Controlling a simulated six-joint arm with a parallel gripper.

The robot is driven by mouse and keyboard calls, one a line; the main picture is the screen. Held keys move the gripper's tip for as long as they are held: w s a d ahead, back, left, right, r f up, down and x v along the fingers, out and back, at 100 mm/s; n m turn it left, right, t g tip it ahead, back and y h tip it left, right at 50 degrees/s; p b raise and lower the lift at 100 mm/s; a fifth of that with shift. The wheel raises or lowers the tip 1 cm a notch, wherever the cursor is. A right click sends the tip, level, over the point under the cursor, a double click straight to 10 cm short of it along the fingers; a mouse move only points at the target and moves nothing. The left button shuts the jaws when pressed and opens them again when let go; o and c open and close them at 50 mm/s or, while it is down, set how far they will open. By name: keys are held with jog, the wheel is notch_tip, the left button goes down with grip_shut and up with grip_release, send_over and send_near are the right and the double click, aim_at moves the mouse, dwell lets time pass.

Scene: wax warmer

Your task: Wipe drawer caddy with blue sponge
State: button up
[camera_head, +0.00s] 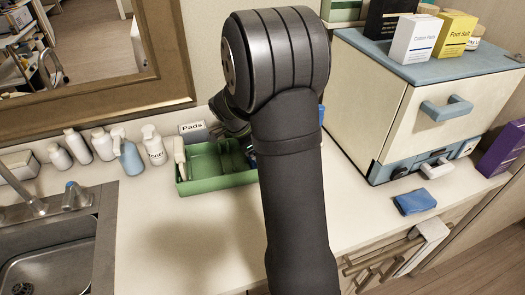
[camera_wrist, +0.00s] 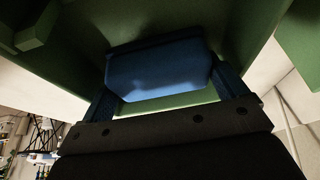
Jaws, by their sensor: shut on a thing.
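The green drawer caddy (camera_head: 192,186) stands on the counter left of my arm in the head view. Its right part is hidden behind my arm. In the wrist view its green walls (camera_wrist: 262,25) surround the sponge. The blue sponge (camera_wrist: 160,72) is between the two fingers of my gripper (camera_wrist: 165,88), which is shut on it. The sponge is inside or just over the caddy; I cannot tell whether it touches the caddy floor. In the head view the gripper is mostly hidden by my arm.
Several bottles (camera_head: 130,155) and a Pads box (camera_head: 193,130) stand left of and behind the caddy. A sink (camera_head: 50,255) is at left. A cream cabinet (camera_head: 375,110) topped with boxes and a folded blue cloth (camera_head: 415,201) are at right. The counter before the caddy is clear.

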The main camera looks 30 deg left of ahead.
aim_at(239, 164)
jog(key=shift+s+a, duration=0.45)
jog(key=shift+a, duration=0.05)
jog(key=shift+s+a, duration=1.4)
jog(key=shift+a, duration=0.2)
notch_tip(239, 164, up, 7)
jog(key=shift+w, duration=0.1)
dwell(0.4)
